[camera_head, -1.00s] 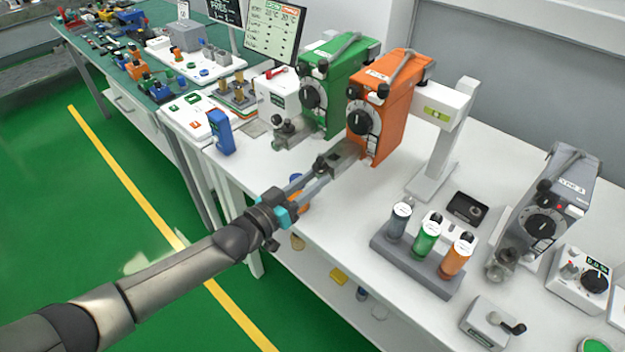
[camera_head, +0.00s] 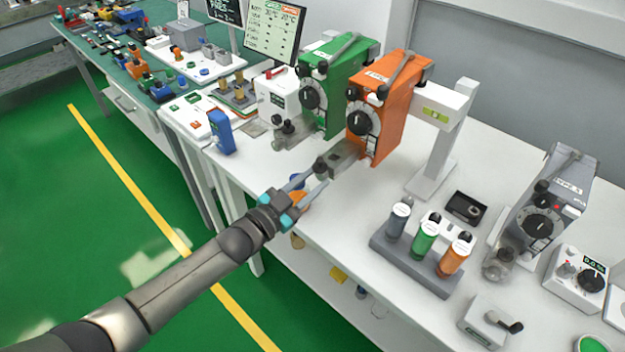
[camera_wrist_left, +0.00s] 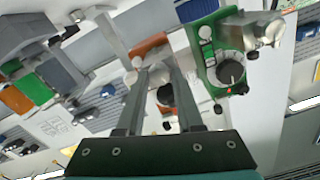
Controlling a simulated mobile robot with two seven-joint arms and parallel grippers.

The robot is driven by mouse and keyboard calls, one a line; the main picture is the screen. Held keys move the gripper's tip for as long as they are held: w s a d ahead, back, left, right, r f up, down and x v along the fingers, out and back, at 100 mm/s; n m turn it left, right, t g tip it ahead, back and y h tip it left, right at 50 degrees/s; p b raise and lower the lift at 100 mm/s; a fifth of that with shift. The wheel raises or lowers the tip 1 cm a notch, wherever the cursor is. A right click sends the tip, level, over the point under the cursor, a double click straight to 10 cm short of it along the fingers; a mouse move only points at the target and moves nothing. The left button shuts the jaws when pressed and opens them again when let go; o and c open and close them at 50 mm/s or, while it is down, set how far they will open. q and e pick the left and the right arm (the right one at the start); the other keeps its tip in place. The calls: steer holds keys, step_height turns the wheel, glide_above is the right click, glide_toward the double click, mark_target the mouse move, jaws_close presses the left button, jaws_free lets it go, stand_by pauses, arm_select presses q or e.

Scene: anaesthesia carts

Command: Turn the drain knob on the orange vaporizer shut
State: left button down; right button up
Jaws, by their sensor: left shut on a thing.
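The orange vaporizer (camera_head: 393,110) stands upright on the white table, with a round dial on its front. A grey drain block (camera_head: 345,157) sticks out low from its front, with a dark drain knob (camera_head: 320,167) at the near end. My left gripper (camera_head: 322,174) reaches in from the lower left, with its fingers around the knob. In the left wrist view the dark knob (camera_wrist_left: 165,95) shows between the two long fingers of the left gripper (camera_wrist_left: 158,80), so I take it as shut on the knob. The knob's turn angle cannot be read. My right gripper is not in view.
A green vaporizer (camera_head: 328,90) stands close on the left, with its own drain block. A white post (camera_head: 440,150) is right of the orange one. A grey rack (camera_head: 415,268) of bottles and a grey vaporizer (camera_head: 550,205) stand further right.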

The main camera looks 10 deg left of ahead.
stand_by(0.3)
arm_select(q)
steer(key=c, duration=0.5)
jaws_free()
steer(key=shift+c, duration=0.2)
steer(key=v, duration=1.5)
steer(key=shift+s+p, duration=0.15)
steer(key=shift+p, duration=0.3)
steer(key=shift+a, duration=0.15)
